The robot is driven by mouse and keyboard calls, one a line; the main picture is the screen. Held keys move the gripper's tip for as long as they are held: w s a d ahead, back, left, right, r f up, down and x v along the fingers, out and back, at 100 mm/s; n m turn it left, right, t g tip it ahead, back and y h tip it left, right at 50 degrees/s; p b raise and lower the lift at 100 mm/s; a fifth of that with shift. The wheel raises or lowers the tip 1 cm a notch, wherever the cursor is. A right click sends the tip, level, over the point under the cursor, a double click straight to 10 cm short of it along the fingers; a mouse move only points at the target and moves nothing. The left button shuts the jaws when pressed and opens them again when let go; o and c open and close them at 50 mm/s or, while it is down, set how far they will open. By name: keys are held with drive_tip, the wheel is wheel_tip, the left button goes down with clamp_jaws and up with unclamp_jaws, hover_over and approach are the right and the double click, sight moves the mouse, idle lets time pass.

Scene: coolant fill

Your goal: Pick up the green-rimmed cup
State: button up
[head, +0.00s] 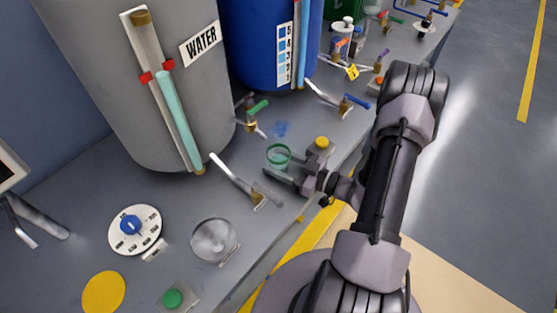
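The green-rimmed cup (278,153) is small and clear and stands upright on the grey bench, in front of the blue tank. My gripper (284,174) reaches in from the right, low over the bench, with its fingers pointing left at the cup. One finger shows along the near side of the cup. The far finger is hard to make out, so I cannot tell whether the fingers touch the cup or how wide apart they are.
A grey WATER tank (140,75) and a blue tank (262,40) stand behind. A yellow-topped box (321,144) is close by the gripper. Taps with a green handle (258,107) and a blue handle (356,101) stick out nearby. A round glass bowl (214,240) stands front left.

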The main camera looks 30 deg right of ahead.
sight(279, 153)
drive_tip(key=c, duration=1)
wheel_tip(279, 153, up, 10)
drive_tip(key=p, duration=0.5)
